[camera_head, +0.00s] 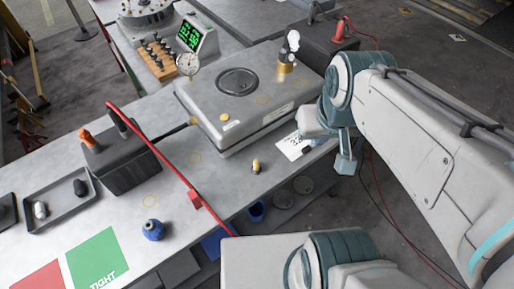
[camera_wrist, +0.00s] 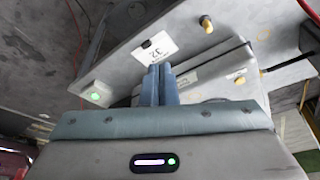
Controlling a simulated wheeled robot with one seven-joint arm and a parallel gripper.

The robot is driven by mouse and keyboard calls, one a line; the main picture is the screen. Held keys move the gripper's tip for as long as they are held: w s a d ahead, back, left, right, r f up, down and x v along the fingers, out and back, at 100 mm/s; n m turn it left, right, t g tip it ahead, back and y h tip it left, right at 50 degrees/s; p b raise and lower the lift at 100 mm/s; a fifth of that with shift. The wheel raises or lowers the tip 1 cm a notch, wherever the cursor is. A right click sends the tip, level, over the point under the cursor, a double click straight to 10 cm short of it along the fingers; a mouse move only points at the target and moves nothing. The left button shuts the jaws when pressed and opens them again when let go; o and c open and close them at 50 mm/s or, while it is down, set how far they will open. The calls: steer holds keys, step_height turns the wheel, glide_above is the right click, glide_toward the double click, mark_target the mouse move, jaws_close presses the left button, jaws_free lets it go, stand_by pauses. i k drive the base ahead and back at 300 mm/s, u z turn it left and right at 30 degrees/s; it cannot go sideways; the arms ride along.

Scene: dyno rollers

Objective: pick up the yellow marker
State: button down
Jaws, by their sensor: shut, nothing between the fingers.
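A small yellow and dark upright piece (camera_head: 256,167), which looks like the yellow marker, stands on the grey bench in front of the metal box. It also shows in the wrist view (camera_wrist: 207,24), at the upper right and apart from my fingers. My gripper (camera_head: 345,164) is to its right in the head view, by the bench's edge near the white card. In the wrist view my gripper (camera_wrist: 159,68) has its two blue fingers together, with nothing between them. Its fingertips appear just below the white card in that picture.
The metal box (camera_head: 240,105) stands behind the yellow piece. A white card (camera_head: 293,146) with a number lies by the bench edge. A red cable (camera_head: 165,160) crosses the bench to the left. A blue round object (camera_head: 153,230) stands nearer the front, beside the green mat (camera_head: 97,258).

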mark_target(256, 169)
steer(key=u, duration=2.95)
steer(key=k, duration=1.55)
steer(key=z, duration=1.7)
steer(key=i, duration=1)
